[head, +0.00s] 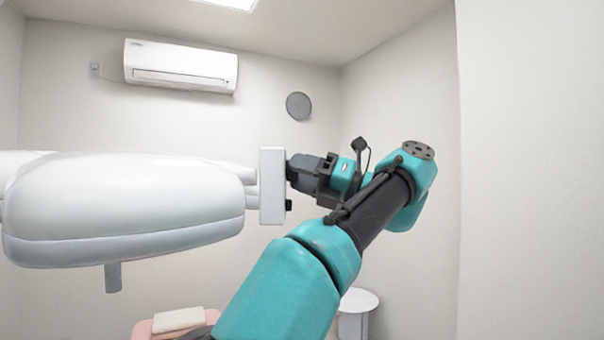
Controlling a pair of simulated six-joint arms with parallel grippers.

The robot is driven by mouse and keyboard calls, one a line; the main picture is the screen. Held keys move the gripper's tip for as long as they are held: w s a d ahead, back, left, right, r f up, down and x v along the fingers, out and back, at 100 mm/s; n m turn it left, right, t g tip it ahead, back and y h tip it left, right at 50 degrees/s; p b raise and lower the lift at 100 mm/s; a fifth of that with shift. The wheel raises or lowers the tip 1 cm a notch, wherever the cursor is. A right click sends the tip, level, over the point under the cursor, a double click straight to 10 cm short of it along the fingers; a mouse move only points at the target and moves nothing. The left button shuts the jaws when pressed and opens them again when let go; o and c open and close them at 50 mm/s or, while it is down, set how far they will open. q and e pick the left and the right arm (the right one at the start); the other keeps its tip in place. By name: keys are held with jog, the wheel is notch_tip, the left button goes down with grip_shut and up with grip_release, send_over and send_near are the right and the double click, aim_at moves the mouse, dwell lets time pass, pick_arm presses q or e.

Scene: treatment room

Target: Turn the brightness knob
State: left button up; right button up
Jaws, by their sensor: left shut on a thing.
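A white lamp head (130,205) fills the left of the head view, with a grey handle (113,277) under it. A flat white control panel (272,192) stands upright at its right end. My left gripper (293,171) is at the upper part of the panel's right face, with its fingers pointing left. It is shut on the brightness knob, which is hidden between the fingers. A small black part (289,205) sticks out lower on the same face, just below the gripper. My right gripper is out of view.
A folded cream towel (178,319) lies on a pink surface (142,329) below. A round white stand (357,302) is behind my arm. An air conditioner (180,66) hangs on the back wall. The space right of my arm is free up to the wall.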

pick_arm(q)
jog(key=shift+w+f+n+g+y, duration=0.1)
jog(key=shift+n+g+y, duration=0.15)
jog(key=shift+n+g, duration=1.25)
jog(key=shift+w+r+n+g+y, duration=0.1)
jog(key=shift+n+g+y, duration=0.25)
jog(key=shift+n, duration=2.15)
jog(key=shift+w+f+n+g+y, duration=0.15)
jog(key=shift+n+g, duration=0.8)
jog(key=shift+n, duration=1.05)
jog(key=shift+s, duration=0.1)
jog(key=o, duration=0.9)
